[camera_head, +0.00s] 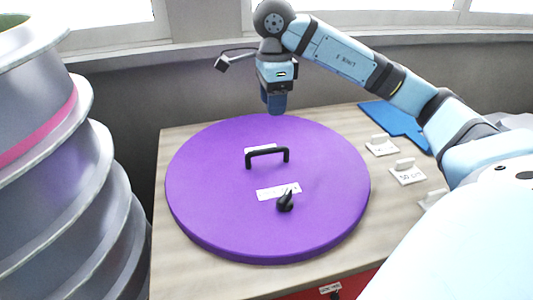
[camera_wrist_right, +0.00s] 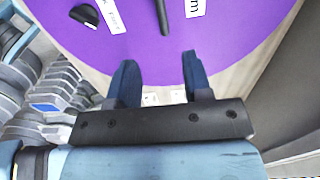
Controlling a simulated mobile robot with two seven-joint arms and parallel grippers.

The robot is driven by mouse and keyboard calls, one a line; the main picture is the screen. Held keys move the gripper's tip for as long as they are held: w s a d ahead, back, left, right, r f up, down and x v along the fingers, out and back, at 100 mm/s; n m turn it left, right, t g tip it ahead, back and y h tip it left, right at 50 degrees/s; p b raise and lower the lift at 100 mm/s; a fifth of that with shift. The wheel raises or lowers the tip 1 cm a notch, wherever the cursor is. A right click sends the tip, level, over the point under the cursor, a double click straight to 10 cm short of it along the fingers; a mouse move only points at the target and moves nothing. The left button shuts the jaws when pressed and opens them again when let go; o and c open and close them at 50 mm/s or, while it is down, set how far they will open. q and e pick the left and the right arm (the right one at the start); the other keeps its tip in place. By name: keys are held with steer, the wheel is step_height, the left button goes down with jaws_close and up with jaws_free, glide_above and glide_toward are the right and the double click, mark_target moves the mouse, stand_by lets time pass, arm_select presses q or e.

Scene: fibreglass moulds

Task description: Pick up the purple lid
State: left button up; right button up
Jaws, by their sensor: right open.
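The purple lid (camera_head: 220,205) is a large round disc lying flat on the wooden table. It has a black arched handle (camera_head: 268,152) near its middle, a small black knob (camera_head: 285,201) and white labels. My right gripper (camera_head: 275,103) points down over the lid's far edge, apart from the handle. In the right wrist view its two blue fingers (camera_wrist_right: 158,75) are spread with nothing between them, and the purple lid (camera_wrist_right: 215,50) fills the top of that view. The handle (camera_wrist_right: 162,15) shows there as a dark bar beyond the fingertips. My left gripper is not in view.
The wooden table (camera_head: 170,270) has narrow bare margins around the lid. Small white labelled pieces (camera_head: 407,172) and a blue flat piece (camera_head: 398,122) lie at the right. Large grey ribbed moulds (camera_head: 75,190) stand at the left. A wall with a window ledge (camera_head: 150,58) is behind.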

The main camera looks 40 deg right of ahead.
glide_above(268, 149)
steer(key=f, duration=0.8)
steer(key=shift+s+d+b, duration=0.2)
steer(key=shift+d+b, duration=0.15)
steer(key=shift+d, duration=0.05)
steer(key=shift+w+a+f+p, duration=0.1)
steer(key=shift+a+f, duration=0.05)
steer(key=shift+f, duration=0.75)
steer(key=shift+w+a+f+p, duration=0.1)
steer(key=shift+f, duration=0.85)
steer(key=shift+w+a+f+p, duration=0.1)
steer(key=shift+a+f, duration=0.05)
steer(key=shift+f, duration=0.75)
jaws_close()
steer(key=shift+r, duration=0.1)
